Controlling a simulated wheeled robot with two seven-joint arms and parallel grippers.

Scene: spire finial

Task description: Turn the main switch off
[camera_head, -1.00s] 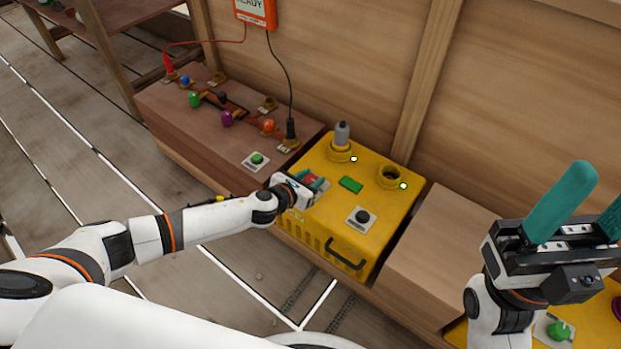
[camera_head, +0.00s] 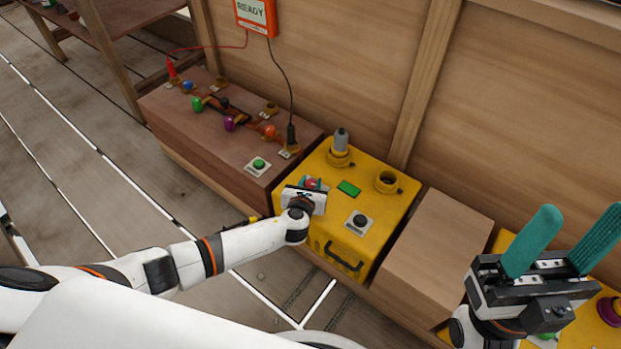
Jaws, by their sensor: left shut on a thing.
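The yellow box (camera_head: 385,213) stands against the wooden wall, with a red switch knob (camera_head: 313,183) on the left of its top. My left gripper (camera_head: 312,182) is shut on this knob, its teal fingers on either side; the gripper body hides much of the switch and its markings. No lit lamps show by the two round sockets. My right gripper (camera_head: 563,242) is in the air at the right, its teal fingers wide apart with nothing between them.
A grey plug stands in the rear socket (camera_head: 340,155); the front socket (camera_head: 386,181) is empty. A black round button (camera_head: 358,221) and a handle (camera_head: 342,257) are near. A brown bench (camera_head: 205,130) with coloured knobs is left, under an orange READY meter (camera_head: 255,14).

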